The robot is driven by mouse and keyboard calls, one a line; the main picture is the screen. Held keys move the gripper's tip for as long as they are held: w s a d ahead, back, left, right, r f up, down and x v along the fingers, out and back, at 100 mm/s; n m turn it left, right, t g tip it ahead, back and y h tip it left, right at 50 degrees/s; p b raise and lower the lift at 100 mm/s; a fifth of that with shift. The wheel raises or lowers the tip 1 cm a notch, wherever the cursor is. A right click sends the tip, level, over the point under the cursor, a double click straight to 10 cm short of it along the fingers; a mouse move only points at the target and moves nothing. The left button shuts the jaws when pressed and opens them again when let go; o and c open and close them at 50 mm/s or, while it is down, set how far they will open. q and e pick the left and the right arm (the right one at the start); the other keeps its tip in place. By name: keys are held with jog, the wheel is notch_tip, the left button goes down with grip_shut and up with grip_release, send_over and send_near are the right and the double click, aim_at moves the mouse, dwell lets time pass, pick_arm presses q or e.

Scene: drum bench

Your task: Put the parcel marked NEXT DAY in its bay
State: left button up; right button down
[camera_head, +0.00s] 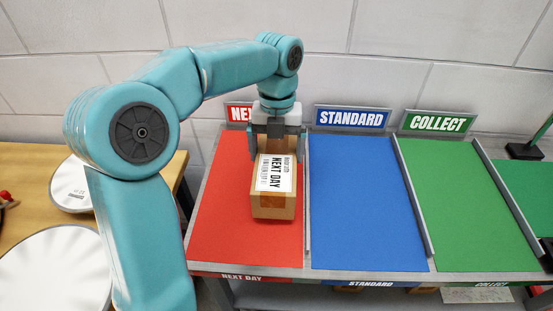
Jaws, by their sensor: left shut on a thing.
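My left gripper (277,146) points down and is shut on the far part of a brown cardboard parcel (272,205). The parcel carries a white label (273,172) that reads NEXT DAY. The parcel is over the right half of the red bay (215,219), whose front edge is marked NEXT DAY. I cannot tell whether the parcel touches the red surface. The sign (239,112) behind this bay is partly hidden by my left arm.
The blue STANDARD bay (362,205) and the green COLLECT bay (456,200) lie to the right, both empty, with low dividers between bays. A wooden table (22,201) with white round pads (55,272) stands at the left. A tiled wall is behind.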

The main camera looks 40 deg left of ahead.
pick_arm(q)
jog(key=shift+f, duration=1.35)
jog(key=shift+f, duration=0.2)
jog(key=o, duration=1.3)
jog(key=shift+r, duration=0.3)
jog(key=r, duration=0.4)
jog(key=r+p, duration=0.1)
jog(key=r, duration=0.2)
jog(key=w+a+r+p, duration=0.1)
jog(key=r, duration=0.3)
jog(key=shift+w+r, duration=0.1)
jog(key=shift+r, duration=0.25)
jog(key=shift+f, duration=0.1)
